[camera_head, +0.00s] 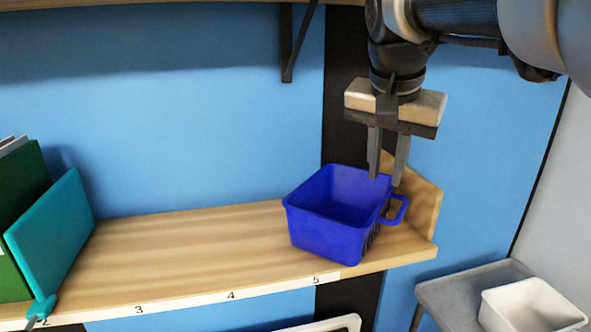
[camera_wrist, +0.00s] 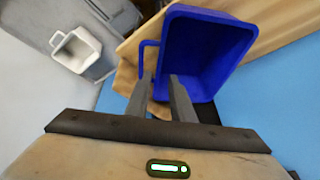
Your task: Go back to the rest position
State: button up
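My gripper (camera_head: 388,157) points down above the right side of a blue bin (camera_head: 333,225) on the wooden shelf. Its two fingers are apart with nothing visible between them. In the wrist view my gripper (camera_wrist: 163,92) shows the same gap, and the fingertips overlap the near side of the blue bin (camera_wrist: 222,50) in the picture. The bin stands upright near the shelf's right end, its handle (camera_head: 397,209) on the right. Its visible inside looks empty. I cannot tell whether a fingertip touches the bin.
The wooden shelf (camera_head: 180,247) is clear left of the bin, up to a teal bookend or book (camera_head: 52,238) and a green book (camera_head: 22,200). The shelf's raised end (camera_head: 427,207) is close right of the bin. A white bin (camera_head: 530,307) stands on a grey surface (camera_head: 470,282) lower right.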

jog(key=shift+s+a+r+p, duration=0.1)
jog(key=shift+s+r+p, duration=0.05)
jog(key=shift+s+p, duration=0.15)
jog(key=s+a+f+n+y+p, duration=0.1)
jog(key=s+f+n+p, duration=0.1)
jog(key=s, duration=0.5)
jog(key=s+a+f+n+t+p, duration=0.1)
jog(key=s+a+n+p, duration=0.1)
jog(key=s+n+p, duration=0.2)
jog(key=s+p, duration=0.2)
jog(key=s, duration=0.1)
jog(key=shift+s+a+f+y+p, duration=0.25)
jog(key=shift+f+y+p, duration=0.1)
jog(key=shift+f+y, duration=0.05)
